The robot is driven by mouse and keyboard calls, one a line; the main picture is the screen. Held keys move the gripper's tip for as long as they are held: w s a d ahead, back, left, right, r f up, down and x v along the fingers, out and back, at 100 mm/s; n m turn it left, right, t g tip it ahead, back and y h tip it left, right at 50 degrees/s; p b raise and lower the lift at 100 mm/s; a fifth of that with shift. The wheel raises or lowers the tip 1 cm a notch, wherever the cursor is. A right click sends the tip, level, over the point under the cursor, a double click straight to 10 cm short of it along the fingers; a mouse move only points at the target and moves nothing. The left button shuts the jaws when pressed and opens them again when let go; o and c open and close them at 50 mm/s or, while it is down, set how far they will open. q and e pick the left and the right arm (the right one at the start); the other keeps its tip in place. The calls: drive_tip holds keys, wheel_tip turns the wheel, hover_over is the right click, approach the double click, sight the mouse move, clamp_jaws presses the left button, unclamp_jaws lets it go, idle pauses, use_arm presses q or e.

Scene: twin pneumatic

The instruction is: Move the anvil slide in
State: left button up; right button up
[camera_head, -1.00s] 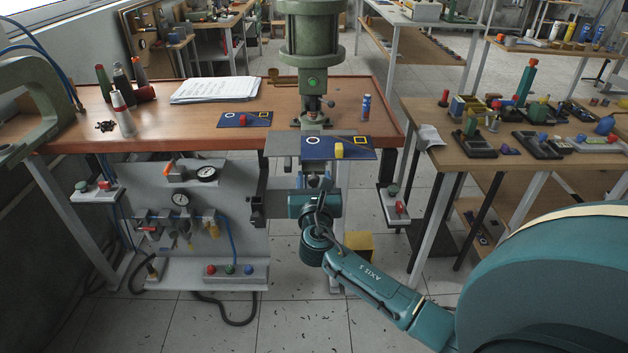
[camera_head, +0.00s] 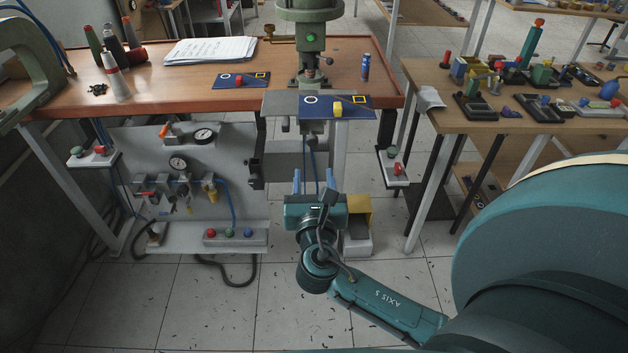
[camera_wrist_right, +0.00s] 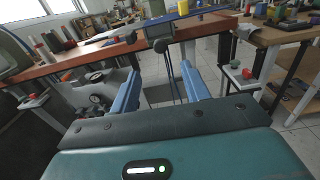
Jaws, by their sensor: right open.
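The anvil slide appears to be the flat grey plate (camera_head: 281,105) sticking out from the table's front edge below the press. A blue card (camera_head: 358,103) with a white ring and a yellow square lies on its right part, with a yellow block (camera_head: 337,108) on the card. In the right wrist view a dark round knob (camera_wrist_right: 161,45) hangs under the plate. My right gripper (camera_head: 313,180) is open and empty, below and in front of the plate, clear of it. Its two blue fingers (camera_wrist_right: 160,68) point towards the knob. My left gripper is out of view.
The green press (camera_head: 311,50) stands behind the slide on the wooden table (camera_head: 170,80). A grey panel with gauges (camera_head: 185,185) hangs front left. A yellow box (camera_head: 358,222) is by my right gripper. Button boxes (camera_head: 392,168) hang on the right. A cluttered bench is farther right.

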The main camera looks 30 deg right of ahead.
sight(312, 142)
drive_tip(key=p+x, duration=0.3)
drive_tip(key=x, duration=1)
drive_tip(key=shift+d, duration=0.15)
drive_tip(key=shift+c, duration=0.5)
clamp_jaws()
